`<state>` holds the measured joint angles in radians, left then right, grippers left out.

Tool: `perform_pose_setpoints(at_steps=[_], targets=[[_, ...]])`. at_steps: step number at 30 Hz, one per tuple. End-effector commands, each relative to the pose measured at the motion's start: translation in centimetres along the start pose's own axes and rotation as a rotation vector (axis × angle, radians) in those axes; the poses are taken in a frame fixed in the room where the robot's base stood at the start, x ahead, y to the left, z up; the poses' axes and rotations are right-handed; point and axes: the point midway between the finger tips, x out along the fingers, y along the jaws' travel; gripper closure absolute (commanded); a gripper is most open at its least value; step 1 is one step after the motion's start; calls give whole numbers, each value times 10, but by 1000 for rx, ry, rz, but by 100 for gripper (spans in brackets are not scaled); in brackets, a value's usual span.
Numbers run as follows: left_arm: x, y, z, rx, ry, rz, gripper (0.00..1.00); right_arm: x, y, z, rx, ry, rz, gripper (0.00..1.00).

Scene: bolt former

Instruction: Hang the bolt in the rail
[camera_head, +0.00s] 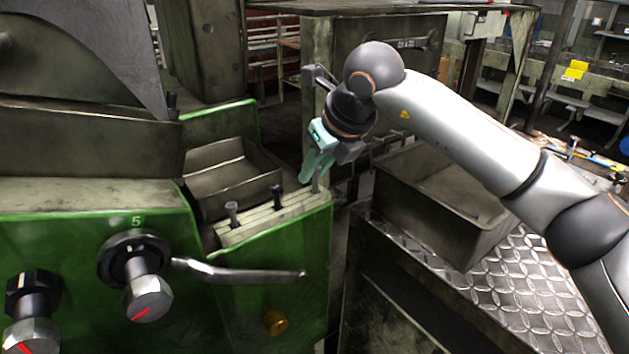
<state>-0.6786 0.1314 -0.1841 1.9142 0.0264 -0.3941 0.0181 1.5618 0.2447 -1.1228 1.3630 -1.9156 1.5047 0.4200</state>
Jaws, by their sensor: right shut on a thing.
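The rail (257,222) is a pale slotted strip on top of the green machine, left of centre. My right gripper (314,172) has teal fingers pointing down over the rail's right end. It is shut on a grey bolt (316,184), which is mostly hidden by the fingers. I cannot tell whether this bolt touches the rail. My left gripper is not in view.
A metal tray (225,180) sits behind the rail. A lever (240,274) and knobs (135,262) stick out from the green machine in front. An open metal bin (440,225) stands on a tread-plate surface (535,295) to the right, under my right arm.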

Motion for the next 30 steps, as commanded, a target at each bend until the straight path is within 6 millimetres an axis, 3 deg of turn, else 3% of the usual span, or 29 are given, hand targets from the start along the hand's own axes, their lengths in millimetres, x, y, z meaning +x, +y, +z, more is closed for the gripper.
perform_pose_setpoints(at_steps=[30], targets=[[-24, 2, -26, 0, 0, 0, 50, -46, 0, 28, -1, -1, 0, 100]])
